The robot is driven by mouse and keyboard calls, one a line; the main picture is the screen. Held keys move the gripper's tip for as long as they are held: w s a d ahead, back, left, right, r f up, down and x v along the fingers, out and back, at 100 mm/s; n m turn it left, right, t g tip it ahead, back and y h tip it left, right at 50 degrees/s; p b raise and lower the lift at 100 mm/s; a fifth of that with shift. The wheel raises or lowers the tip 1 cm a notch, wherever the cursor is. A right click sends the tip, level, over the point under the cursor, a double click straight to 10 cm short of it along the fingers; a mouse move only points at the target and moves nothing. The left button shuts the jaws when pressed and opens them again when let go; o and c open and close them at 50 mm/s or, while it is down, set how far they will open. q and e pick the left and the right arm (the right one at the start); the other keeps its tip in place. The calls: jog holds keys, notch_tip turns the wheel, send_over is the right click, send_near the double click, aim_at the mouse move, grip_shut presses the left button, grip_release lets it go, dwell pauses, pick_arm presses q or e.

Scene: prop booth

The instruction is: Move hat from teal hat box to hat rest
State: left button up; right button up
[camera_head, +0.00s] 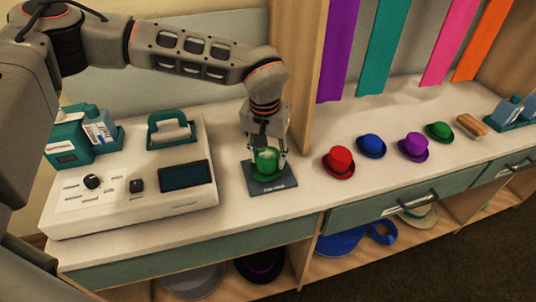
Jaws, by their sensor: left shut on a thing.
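My left gripper (267,152) points down over the counter and is shut on a green hat (266,174). The hat is at a small dark flat pad (258,189) with faint lettering on its front edge, which may be the hat rest. The hat's brim looks very close to the pad, but I cannot tell whether it touches. The fingers hide part of the hat's crown. I cannot make out which thing is the teal hat box. My right gripper is not in view.
A white console (139,205) with a dark screen stands left of the pad. Teal holders with bottles (97,130) are at its back left. Red (339,163), blue (371,145), purple (413,147) and green hats line the counter at right. A wooden upright (302,85) stands behind the gripper.

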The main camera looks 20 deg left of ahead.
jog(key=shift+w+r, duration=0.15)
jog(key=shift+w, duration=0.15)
pick_arm(q)
jog(key=shift+f, duration=0.4)
jog(key=shift+f, duration=0.1)
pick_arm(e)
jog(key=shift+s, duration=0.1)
pick_arm(q)
jog(key=shift+f, duration=0.1)
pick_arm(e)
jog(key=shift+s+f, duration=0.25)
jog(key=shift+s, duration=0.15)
